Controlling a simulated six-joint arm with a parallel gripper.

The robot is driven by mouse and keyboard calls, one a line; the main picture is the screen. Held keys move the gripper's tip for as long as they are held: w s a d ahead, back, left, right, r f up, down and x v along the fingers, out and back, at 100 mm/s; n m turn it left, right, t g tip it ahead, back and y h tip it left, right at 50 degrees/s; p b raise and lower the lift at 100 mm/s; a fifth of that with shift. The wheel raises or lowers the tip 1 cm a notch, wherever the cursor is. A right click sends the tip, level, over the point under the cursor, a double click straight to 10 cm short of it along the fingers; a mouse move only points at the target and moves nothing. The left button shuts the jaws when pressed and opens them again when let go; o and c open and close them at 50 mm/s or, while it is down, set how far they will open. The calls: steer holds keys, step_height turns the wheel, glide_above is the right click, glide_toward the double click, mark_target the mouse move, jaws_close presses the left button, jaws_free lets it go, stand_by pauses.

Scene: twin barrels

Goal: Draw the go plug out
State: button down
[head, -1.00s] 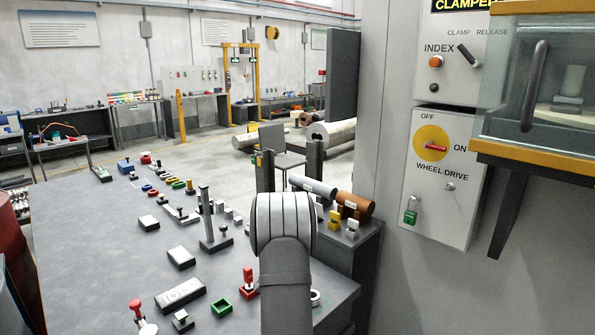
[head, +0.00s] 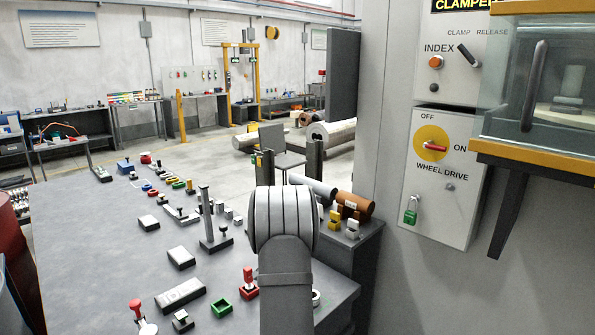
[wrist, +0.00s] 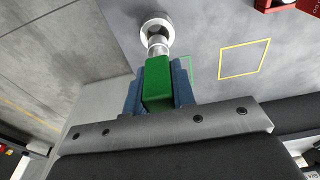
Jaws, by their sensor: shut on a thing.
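The go plug (wrist: 157,80) has a green block handle and a short silver shank in the wrist view. My gripper (wrist: 158,90) is shut on the handle, with a blue finger on each side. The shank points at the bore of a pale metal ring (wrist: 157,25). Its end overlaps the dark opening, and I cannot tell how deep it sits, if at all. In the head view my own arm hides the gripper and plug. A pale ring (head: 316,298) shows partly beside the arm there; I cannot tell if it is the same one.
The grey bench (head: 110,240) holds several small blocks and gauges left of my arm. A red-handled piece (head: 249,283), a green square piece (head: 221,308) and a tall post (head: 210,225) stand near it. A grey cabinet with a wheel drive panel (head: 445,185) rises at right.

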steer(key=shift+r, duration=3.5)
steer(key=s+d+f+n+y, duration=0.1)
steer(key=s+d+f+n, duration=0.8)
steer(key=s+f, duration=0.5)
steer(key=shift+s+d, duration=0.25)
steer(key=shift+d, duration=0.1)
